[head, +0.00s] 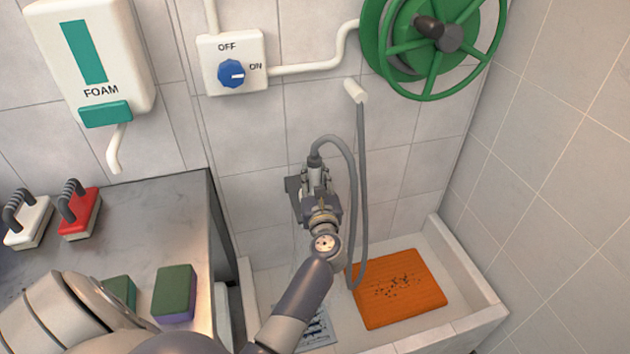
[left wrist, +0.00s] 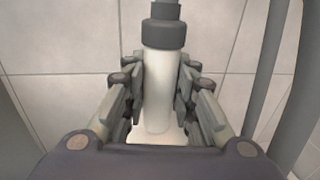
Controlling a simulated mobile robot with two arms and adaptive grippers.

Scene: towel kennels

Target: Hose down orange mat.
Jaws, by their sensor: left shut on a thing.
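The orange mat (head: 412,309) lies flat in the white wash basin (head: 467,307), with dark specks scattered near its middle. My left gripper (head: 316,178) is raised above the basin, to the left of the mat. It is shut on the hose nozzle (left wrist: 160,88), a white cylinder with a dark collar that stands between the fingers in the left wrist view. The grey hose (head: 362,180) loops from the nozzle down towards the mat and up to a white wall outlet (head: 355,91). My right gripper is out of view.
The blue knob (head: 231,73) on the wall box points towards ON. A green reel (head: 397,40) and a foam dispenser (head: 95,50) hang on the wall. A metal counter (head: 140,220) at left bears brushes and sponges (head: 175,293). A drain grate (head: 318,329) is left of the mat.

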